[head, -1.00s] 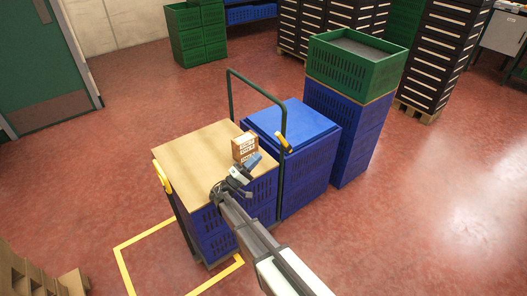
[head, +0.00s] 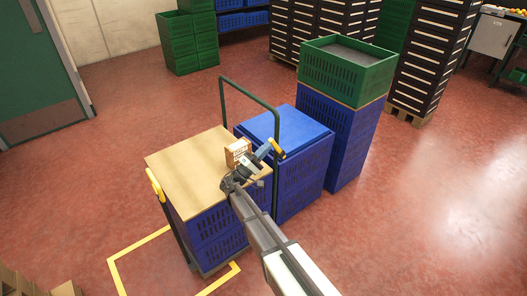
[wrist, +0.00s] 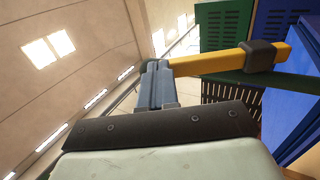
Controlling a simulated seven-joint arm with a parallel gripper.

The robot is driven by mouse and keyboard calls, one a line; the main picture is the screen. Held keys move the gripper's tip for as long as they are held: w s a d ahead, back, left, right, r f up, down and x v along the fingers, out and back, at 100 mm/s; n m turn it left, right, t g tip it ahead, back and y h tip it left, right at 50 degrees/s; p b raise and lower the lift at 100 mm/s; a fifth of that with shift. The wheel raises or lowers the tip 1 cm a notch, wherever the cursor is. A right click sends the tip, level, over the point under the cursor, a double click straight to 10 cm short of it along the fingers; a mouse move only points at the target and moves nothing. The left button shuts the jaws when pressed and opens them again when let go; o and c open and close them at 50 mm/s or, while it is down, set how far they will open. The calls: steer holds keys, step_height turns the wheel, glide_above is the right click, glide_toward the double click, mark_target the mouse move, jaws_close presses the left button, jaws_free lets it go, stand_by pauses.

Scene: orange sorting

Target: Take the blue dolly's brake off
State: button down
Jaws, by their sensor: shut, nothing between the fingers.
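The blue dolly carries stacked blue crates (head: 212,222) with a tan board (head: 185,165) on top. Its dark green handle frame (head: 222,98) rises behind the board. A yellow brake lever (head: 278,149) sits on the frame's right upright, slanting down to the right. In the wrist view the yellow lever (wrist: 215,63) runs from a dark clamp (wrist: 262,56) on the green bar toward my fingers. My gripper (head: 266,149) is shut and empty, its tip right by the lever's upper end. The fingers (wrist: 154,82) overlap that end in the wrist view; I cannot tell whether they touch.
A small brown carton (head: 238,151) stands on the board beside my gripper. A yellow grip (head: 155,185) is on the dolly's left side. Blue crates (head: 300,165) and a taller stack topped by a green crate (head: 335,78) stand close behind on the right. Open floor (head: 420,210) lies right.

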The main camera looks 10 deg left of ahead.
steer(key=w+d+r+g+y, duration=0.1)
steer(key=w+d+g+y, duration=0.1)
steer(key=w+d+r+g+y, duration=0.3)
steer(key=w+d+g+y, duration=0.1)
steer(key=shift+r, duration=0.25)
steer(key=shift+w+d+f+g+y, duration=0.2)
steer(key=shift+w+d+g+y, duration=0.7)
steer(key=shift+w+d, duration=0.55)
steer(key=shift+d, duration=0.05)
steer(key=v, duration=1)
steer(key=shift+r, duration=0.45)
